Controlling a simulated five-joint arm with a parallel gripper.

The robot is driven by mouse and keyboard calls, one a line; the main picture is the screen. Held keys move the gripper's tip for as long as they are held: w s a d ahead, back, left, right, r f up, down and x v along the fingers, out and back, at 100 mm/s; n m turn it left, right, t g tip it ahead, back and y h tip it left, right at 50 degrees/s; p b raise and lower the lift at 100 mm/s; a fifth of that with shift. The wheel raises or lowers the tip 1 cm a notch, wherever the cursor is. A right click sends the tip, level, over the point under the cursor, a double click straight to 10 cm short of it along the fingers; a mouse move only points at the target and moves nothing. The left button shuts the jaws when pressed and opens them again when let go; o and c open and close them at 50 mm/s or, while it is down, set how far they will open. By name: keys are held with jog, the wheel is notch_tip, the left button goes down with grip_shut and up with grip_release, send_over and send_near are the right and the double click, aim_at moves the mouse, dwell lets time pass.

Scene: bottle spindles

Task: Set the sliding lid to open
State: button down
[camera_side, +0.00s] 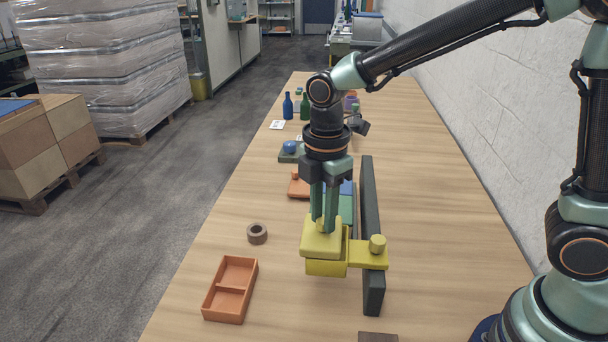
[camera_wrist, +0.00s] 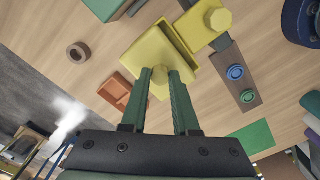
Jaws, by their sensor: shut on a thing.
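A yellow box (camera_side: 325,268) stands on the table with a flat yellow lid (camera_side: 319,243) on top; the lid also shows in the wrist view (camera_wrist: 140,48). My gripper (camera_side: 323,224) points down and is shut on the small yellow knob of the lid. In the wrist view my two fingertips (camera_wrist: 160,76) close on this knob, which is partly hidden between them. A yellow side plate with a round knob (camera_side: 377,243) juts from the box to the right, over a long dark bar (camera_side: 371,200). How far the lid covers the box is hard to tell.
An orange two-part tray (camera_side: 207,312) and a brown ring (camera_side: 257,234) lie to the left. Behind are an orange block (camera_side: 296,188), a teal block (camera_side: 347,210), a blue ball (camera_side: 290,146) and bottles (camera_side: 305,107).

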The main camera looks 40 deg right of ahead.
jog(key=w+a, duration=0.5)
jog(key=c, duration=0.7)
grip_release()
jog(key=shift+o, duration=0.2)
jog(key=shift+s, duration=0.1)
jog(key=shift+r, duration=0.15)
notch_tip(320, 180, up, 12)
